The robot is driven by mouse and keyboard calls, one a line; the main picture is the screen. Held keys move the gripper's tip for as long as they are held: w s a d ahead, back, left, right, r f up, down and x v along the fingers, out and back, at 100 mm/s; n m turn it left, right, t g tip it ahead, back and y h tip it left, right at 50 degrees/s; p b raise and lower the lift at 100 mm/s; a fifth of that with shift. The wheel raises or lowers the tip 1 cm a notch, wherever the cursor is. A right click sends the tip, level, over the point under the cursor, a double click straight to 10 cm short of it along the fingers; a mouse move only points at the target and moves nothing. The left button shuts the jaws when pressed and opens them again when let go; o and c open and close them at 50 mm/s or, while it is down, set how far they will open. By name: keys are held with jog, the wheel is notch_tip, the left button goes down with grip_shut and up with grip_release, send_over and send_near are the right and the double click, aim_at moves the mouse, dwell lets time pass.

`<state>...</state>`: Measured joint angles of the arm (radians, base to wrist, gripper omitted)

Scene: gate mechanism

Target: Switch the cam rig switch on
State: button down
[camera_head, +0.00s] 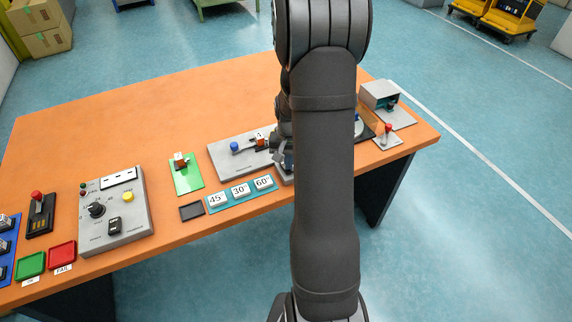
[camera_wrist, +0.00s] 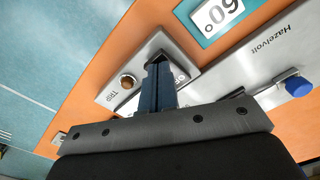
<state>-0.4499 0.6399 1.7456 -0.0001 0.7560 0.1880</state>
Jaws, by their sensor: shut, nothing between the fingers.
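In the wrist view a small grey box (camera_wrist: 188,68) carries a round brown knob or button (camera_wrist: 127,81) and a dark slot or switch (camera_wrist: 160,57), with lettering that may read "TRIP". My gripper (camera_wrist: 157,72) is shut and empty, its blue-grey fingertips over the dark part, which they largely hide. I cannot tell whether they touch it or which way the switch stands. A grey plate marked "Hazelvolt" (camera_wrist: 262,68) with a blue knob (camera_wrist: 298,86) lies beside the box. In the head view the plate (camera_head: 226,163) and blue knob (camera_head: 234,146) show left of my arm, which hides most of the box.
A blue strip (camera_head: 251,188) with 45°, 30° and 60° tiles lies near the table's front edge. A green plate (camera_head: 187,182) and a grey control panel (camera_head: 133,236) are to the left. A red-knobbed lever (camera_head: 388,130) and grey housing (camera_head: 378,96) stand at right. The table's back is clear.

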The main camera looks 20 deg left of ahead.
jog(key=shift+f, duration=0.2)
jog(key=shift+r, duration=3.55)
jog(key=shift+f, duration=0.1)
notch_tip(320, 180, down, 7)
jog(key=shift+r, duration=0.1)
